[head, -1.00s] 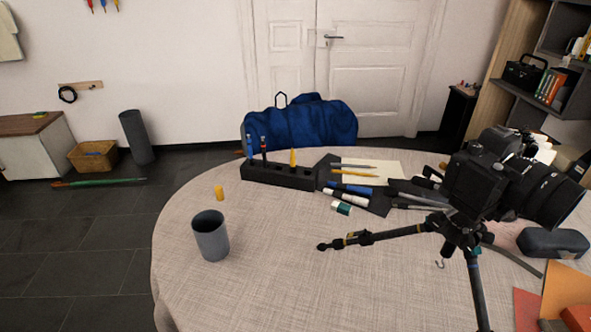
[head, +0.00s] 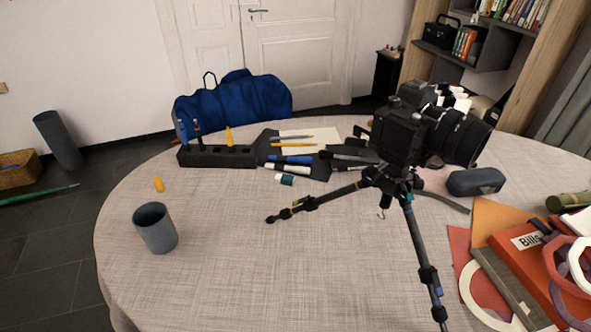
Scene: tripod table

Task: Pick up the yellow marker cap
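The yellow marker cap (head: 159,184) stands on the cloth-covered round table (head: 230,285), near its left edge. It is a small yellow-orange cylinder, apart from other things. A grey cup (head: 156,228) stands just in front of it, and a black marker holder (head: 217,156) lies behind it to the right. The holder carries a yellow marker (head: 229,138) and others in blue and dark red. Neither of my grippers is in the head view.
A camera (head: 415,125) on a tripod (head: 420,255) stands right of centre, one leg reaching left. Markers (head: 289,168) and pencils lie behind it. A glasses case (head: 475,181), folders and tape rolls (head: 489,284) crowd the right.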

